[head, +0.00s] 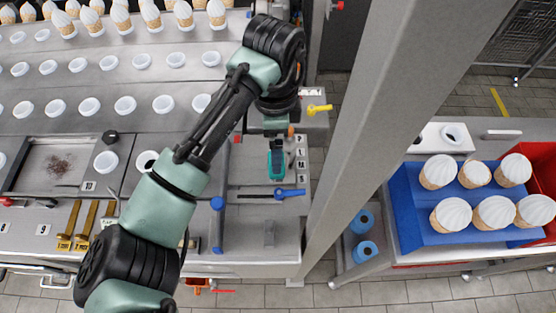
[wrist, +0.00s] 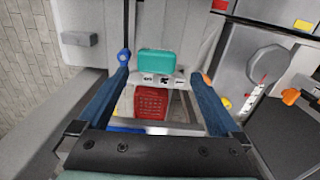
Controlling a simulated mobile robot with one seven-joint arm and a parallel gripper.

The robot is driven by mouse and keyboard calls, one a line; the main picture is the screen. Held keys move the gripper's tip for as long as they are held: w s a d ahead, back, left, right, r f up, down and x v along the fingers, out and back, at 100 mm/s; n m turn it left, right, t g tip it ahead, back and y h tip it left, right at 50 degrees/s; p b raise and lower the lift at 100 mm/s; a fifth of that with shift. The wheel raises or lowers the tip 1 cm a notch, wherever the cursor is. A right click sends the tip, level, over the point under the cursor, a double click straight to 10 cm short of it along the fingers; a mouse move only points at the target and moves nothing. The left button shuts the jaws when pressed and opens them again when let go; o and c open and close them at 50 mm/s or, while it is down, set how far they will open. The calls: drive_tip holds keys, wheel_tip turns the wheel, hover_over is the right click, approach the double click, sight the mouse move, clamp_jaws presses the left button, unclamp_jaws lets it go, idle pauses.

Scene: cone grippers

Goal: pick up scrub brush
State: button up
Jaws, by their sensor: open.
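The scrub brush appears to be a teal block (head: 276,163) on the grey metal counter, just left of a column of small labels. In the wrist view the teal block (wrist: 157,63) lies beyond my fingertips, roughly centred between them. My gripper (wrist: 158,74) is open, with one dark blue finger at each side and nothing between them. In the head view my wrist hangs just behind the brush, and its fingers are not clearly visible. The brush's bristles cannot be made out.
A blue-handled valve (head: 289,193) lies in front of the brush, and a yellow valve (head: 319,109) is behind it. A grey post (head: 370,120) rises to the right. A blue tray (head: 408,205) of cones stands farther right. White cups fill the left counter.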

drive_tip(key=shift+s+f+p, duration=0.15)
drive_tip(key=shift+f+p, duration=0.2)
drive_tip(key=shift+f, duration=1.15)
drive_tip(key=shift+s+f+p, duration=0.15)
drive_tip(key=shift+f+p, duration=0.15)
drive_tip(key=shift+f, duration=1.15)
drive_tip(key=c, duration=1.3)
wheel_tip(320, 180, up, 10)
drive_tip(key=shift+r+b, duration=0.1)
drive_tip(key=shift+b, duration=0.55)
